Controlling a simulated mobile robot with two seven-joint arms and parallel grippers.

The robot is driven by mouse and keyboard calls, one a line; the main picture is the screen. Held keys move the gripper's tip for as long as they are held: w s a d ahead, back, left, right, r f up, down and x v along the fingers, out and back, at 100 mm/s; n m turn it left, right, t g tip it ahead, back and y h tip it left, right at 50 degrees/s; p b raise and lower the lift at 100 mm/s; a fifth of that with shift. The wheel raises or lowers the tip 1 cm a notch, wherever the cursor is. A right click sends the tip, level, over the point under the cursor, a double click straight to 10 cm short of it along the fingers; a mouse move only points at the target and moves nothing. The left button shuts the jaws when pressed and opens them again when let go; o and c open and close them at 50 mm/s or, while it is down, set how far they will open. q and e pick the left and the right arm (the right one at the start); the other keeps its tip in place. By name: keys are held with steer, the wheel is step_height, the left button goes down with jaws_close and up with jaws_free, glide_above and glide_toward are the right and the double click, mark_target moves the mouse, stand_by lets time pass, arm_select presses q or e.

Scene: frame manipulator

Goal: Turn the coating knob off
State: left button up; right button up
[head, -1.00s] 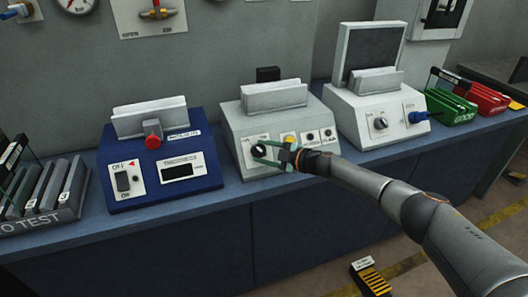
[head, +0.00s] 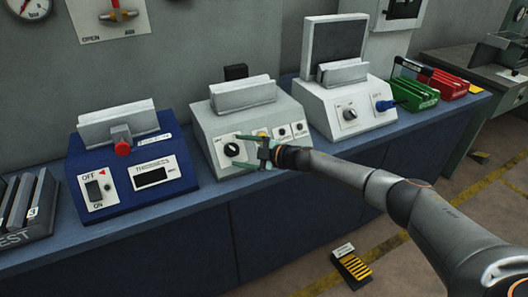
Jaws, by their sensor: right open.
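The black round knob (head: 232,149) sits on a white plate on the front of the middle grey machine (head: 207,124). A light pointer mark shows on it. The plate's lettering is too small to read, so I cannot confirm that this is the coating knob. My right gripper (head: 239,152) is open, with its green fingers pointing left at the knob. One fingertip is above and one below the knob's right side, and I see no clear contact. The gripper partly covers the panel beside a yellow button (head: 262,133). My left gripper is not in view.
A blue machine (head: 130,190) with a red button and an OFF/ON switch stands left. A white machine (head: 320,115) with another black knob (head: 350,113) and a blue handle stands right. Green (head: 413,93) and red (head: 445,84) racks lie farther right. The bench (head: 215,190) front strip is clear.

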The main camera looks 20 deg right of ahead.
steer(key=v, duration=1)
steer(key=shift+s+p, duration=0.15)
steer(key=shift+p, duration=0.15)
steer(key=shift+d, duration=0.1)
steer(key=s+a+f+m, duration=0.7)
steer(key=s+a+f, duration=0.65)
steer(key=a, duration=0.25)
steer(key=s+d+f+m+g+h, duration=0.1)
steer(key=s+d+f+m+h, duration=0.1)
steer(key=s, duration=0.7)
steer(key=s+d+f+m+g+h, duration=0.1)
steer(key=s+f+m+h, duration=0.3)
steer(key=s, duration=0.6)
step_height(320, 180, down, 3)
steer(key=shift+d+f+m+g, duration=0.15)
steer(key=shift+d+m+g, duration=0.3)
steer(key=shift+m, duration=0.65)
